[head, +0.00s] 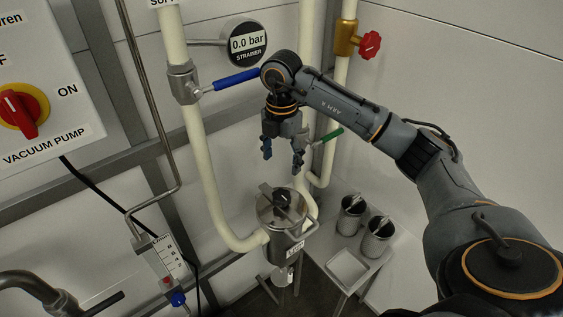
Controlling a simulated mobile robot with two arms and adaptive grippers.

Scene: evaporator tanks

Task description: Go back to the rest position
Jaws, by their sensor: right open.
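My right gripper (283,153) hangs open and empty, fingers pointing down. It is above the metal strainer vessel (284,217), which has a lid with a dark knob and crossbar. My right arm comes in from the right side. The gripper appears close to the blue-handled valve (232,80) and the green valve handle (328,136); I cannot tell whether it touches the green one. My left gripper is not in view.
A vacuum pump switch box (48,87) is on the left. A gauge (246,43) reads 0.0 bar. A red-knobbed valve (369,45) sits on the right pipe. Two metal cups (350,215) and a white tray (347,268) stand low at right.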

